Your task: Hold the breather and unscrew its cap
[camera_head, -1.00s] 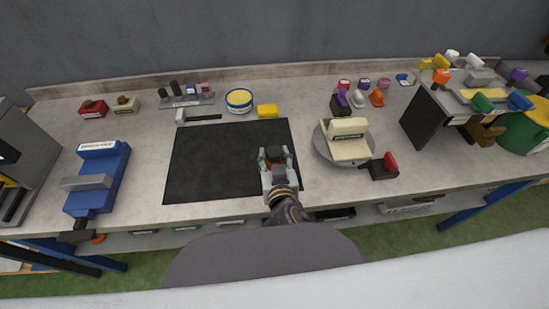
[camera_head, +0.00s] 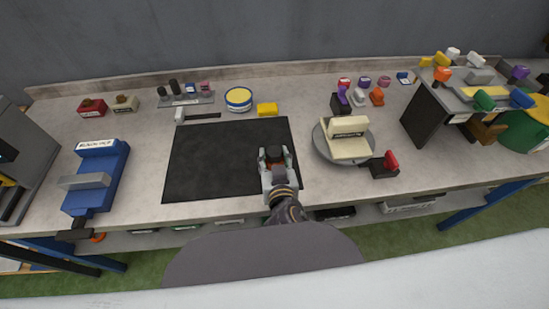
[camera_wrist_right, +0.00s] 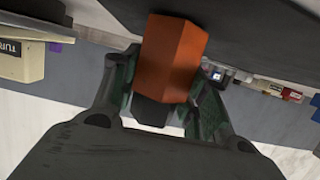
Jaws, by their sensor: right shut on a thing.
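My right gripper (camera_head: 275,166) is shut on the breather (camera_wrist_right: 170,58), which has an orange, faceted body. In the wrist view the two fingers (camera_wrist_right: 160,90) press on it from both sides, and a dark part shows beyond the orange body. My left gripper is in neither view.
A blue vise (camera_head: 98,180) stands at the left. A round grey turntable (camera_head: 368,143) bears a cream block just right of the gripper, with a red-handled black clamp (camera_head: 385,167) beside it. The mat's left part is clear.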

